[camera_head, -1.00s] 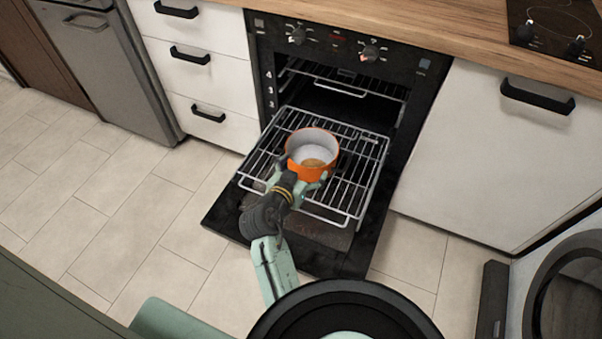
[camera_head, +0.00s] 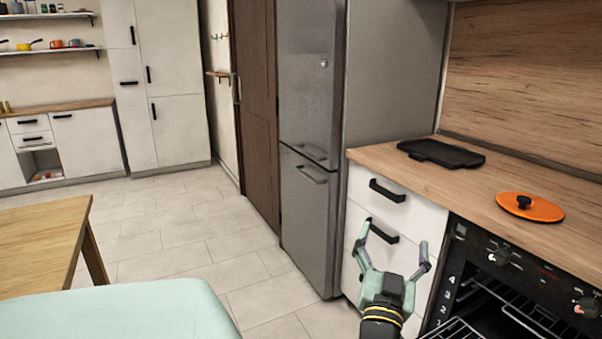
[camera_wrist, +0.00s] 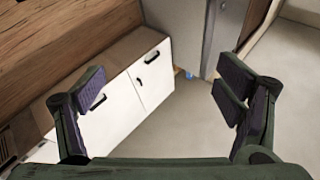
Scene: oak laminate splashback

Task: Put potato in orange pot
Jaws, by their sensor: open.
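My gripper (camera_head: 396,238) is open and empty, raised in front of the white drawers left of the oven. In the wrist view its two fingers (camera_wrist: 160,95) are spread wide with nothing between them. An orange lid (camera_head: 530,207) with a black knob lies on the wooden counter above the oven. The orange pot and the potato are not in view now. Only part of the pulled-out oven rack (camera_head: 455,333) shows at the lower edge.
The oven (camera_head: 520,280) is open at the lower right. A black tray (camera_head: 440,153) lies on the counter (camera_head: 400,165). A tall grey fridge (camera_head: 310,150) stands left of the drawers. A wooden table (camera_head: 40,235) is at the left. The tiled floor between is clear.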

